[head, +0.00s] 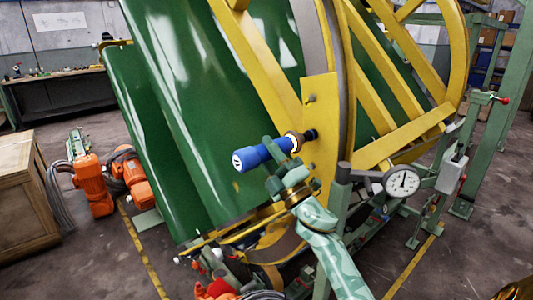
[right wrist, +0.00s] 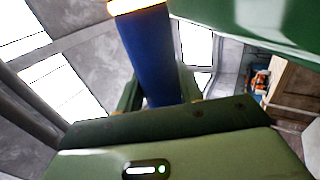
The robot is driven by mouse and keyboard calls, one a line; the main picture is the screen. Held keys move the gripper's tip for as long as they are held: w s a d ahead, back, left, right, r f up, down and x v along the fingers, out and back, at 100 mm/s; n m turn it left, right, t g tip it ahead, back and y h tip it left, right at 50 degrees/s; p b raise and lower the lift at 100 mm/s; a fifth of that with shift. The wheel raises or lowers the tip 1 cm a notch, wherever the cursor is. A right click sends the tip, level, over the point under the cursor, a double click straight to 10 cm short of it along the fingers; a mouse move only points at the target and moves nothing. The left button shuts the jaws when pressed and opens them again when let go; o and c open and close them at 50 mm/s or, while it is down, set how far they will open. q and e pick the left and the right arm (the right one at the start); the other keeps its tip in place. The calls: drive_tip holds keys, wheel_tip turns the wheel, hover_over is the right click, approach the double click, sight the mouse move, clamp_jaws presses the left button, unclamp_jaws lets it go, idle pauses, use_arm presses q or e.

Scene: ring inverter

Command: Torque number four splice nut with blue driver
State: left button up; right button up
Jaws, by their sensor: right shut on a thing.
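The blue driver (head: 262,153) lies nearly level in the head view, its white-marked end to the left and its dark nose against or just in front of the yellow splice plate (head: 320,160). My green right gripper (head: 281,152) is shut on the driver's body. In the right wrist view the blue driver (right wrist: 152,60) rises between the fingers. Small dark nuts show on the plate, one (head: 311,98) above the driver's nose. The nose hides whatever is behind it. I cannot read nut numbers or tell whether the nose is seated. My left gripper is not in view.
The large ring with yellow spokes (head: 405,50) and green curved panels (head: 190,90) fills the middle. A dial gauge (head: 401,181) on a post stands close right of my right arm.

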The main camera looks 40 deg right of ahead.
sight(251, 159)
drive_tip(key=shift+r, duration=0.15)
drive_tip(key=shift+s+a+p, duration=0.15)
drive_tip(key=shift+a, duration=1.05)
drive_tip(key=shift+s+a+p, duration=0.1)
drive_tip(key=shift+a+p, duration=0.05)
drive_tip(key=shift+a, duration=1.05)
